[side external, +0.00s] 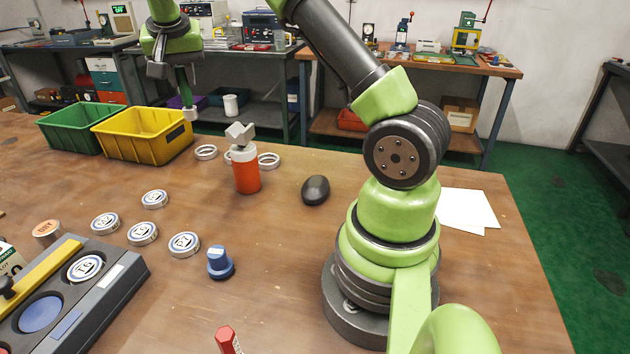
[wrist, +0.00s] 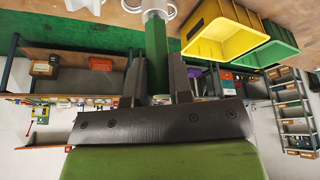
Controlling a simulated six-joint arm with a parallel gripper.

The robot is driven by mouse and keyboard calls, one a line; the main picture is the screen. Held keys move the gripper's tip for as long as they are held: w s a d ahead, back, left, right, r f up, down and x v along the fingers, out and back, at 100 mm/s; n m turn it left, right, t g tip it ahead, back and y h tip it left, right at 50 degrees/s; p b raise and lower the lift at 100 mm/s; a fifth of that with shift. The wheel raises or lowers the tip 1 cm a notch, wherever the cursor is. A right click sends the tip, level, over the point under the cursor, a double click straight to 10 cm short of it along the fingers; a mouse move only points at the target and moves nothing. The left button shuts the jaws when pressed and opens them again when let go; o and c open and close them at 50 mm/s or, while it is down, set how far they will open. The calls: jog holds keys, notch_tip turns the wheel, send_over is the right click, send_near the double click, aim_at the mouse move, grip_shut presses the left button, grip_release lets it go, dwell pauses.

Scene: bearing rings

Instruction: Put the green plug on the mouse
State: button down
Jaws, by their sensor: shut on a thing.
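The green plug (side external: 185,103) is a slim green cylinder with a pale end that points down in the side view. My gripper (side external: 177,72) is shut on it and holds it in the air above the table's far left part, near the yellow bin. In the wrist view, the plug (wrist: 157,50) sits between the two dark fingers of my gripper (wrist: 157,72). The dark mouse (side external: 315,190) lies on the table near the middle, right of the orange bottle and well apart from the plug. I do not see the mouse in the wrist view.
A yellow bin (side external: 150,148) and a green bin (side external: 72,133) stand at the far left. An orange bottle (side external: 246,178) stands between bins and mouse. Several bearing rings, a blue plug (side external: 219,263) and a grey tray (side external: 112,296) lie nearer. White papers (side external: 467,209) lie right.

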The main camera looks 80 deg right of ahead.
jog(key=s+d+m+g+y, duration=0.1)
jog(key=s+d+m+g, duration=0.2)
jog(key=s+m, duration=0.75)
jog(key=s+d+m+g, duration=0.35)
jog(key=s+m, duration=0.45)
jog(key=s, duration=0.6)
jog(key=shift+y, duration=0.3)
notch_tip(320, 180, down, 15)
jog(key=shift+w+f, duration=0.1)
jog(key=shift+w, duration=0.05)
jog(key=c, duration=1)
grip_release()
